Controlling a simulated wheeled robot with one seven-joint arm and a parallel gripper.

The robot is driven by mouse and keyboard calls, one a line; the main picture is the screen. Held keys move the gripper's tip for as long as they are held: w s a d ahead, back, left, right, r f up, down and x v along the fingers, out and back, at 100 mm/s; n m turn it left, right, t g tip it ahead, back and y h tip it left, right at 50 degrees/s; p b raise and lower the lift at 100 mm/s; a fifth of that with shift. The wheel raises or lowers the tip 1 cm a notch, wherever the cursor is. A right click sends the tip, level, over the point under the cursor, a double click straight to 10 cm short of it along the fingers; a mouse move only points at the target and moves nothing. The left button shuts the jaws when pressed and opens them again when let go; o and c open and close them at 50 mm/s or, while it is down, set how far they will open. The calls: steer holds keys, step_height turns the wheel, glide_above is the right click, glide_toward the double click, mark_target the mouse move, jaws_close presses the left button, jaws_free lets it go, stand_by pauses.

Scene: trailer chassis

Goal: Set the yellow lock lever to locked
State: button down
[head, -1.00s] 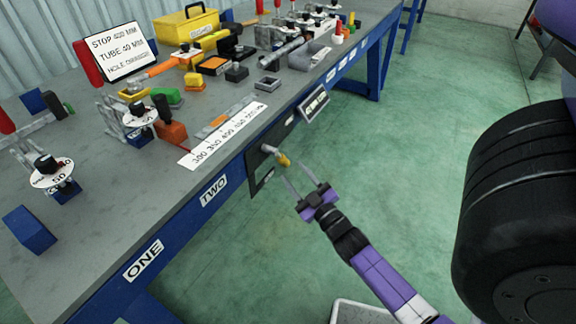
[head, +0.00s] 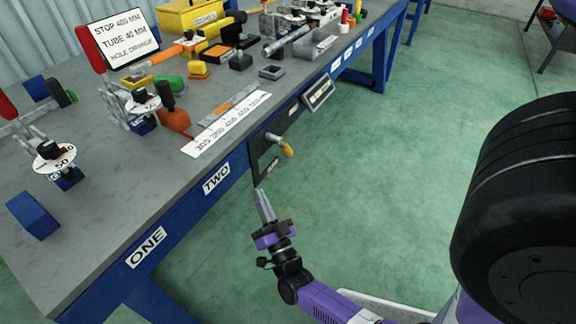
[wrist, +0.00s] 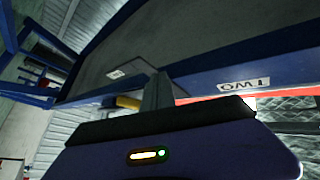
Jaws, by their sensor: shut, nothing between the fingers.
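The lock lever is a grey rod with a yellow tip (head: 287,150), fixed on a dark panel (head: 268,158) on the front of the blue bench. It points out and down to the right. My gripper (head: 261,197) is below and a little left of the lever in the head view, apart from it. Its fingers are together and empty, pointing up toward the bench front. In the wrist view the shut fingers (wrist: 157,90) stand in the middle, and the yellow tip (wrist: 128,102) shows just left of them, partly hidden. The panel's lettering is too small to read.
The blue bench edge (head: 185,215) with the labels ONE and TWO runs close beside my gripper. Green floor between is clear.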

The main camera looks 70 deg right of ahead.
steer(key=s+a+f+m+g+h, duration=0.1)
steer(key=s+f+m+g+h, duration=0.2)
steer(key=m, duration=0.5)
steer(key=m+g+h, duration=0.3)
steer(key=m+g, duration=0.3)
glide_toward(287, 154)
steer(key=shift+t, duration=0.4)
steer(key=p+x, duration=0.1)
steer(key=x, duration=0.6)
steer(key=shift+s, duration=0.1)
steer(key=shift+d+f+b, duration=0.1)
steer(key=shift+f+b, duration=0.05)
steer(key=shift+b, duration=0.2)
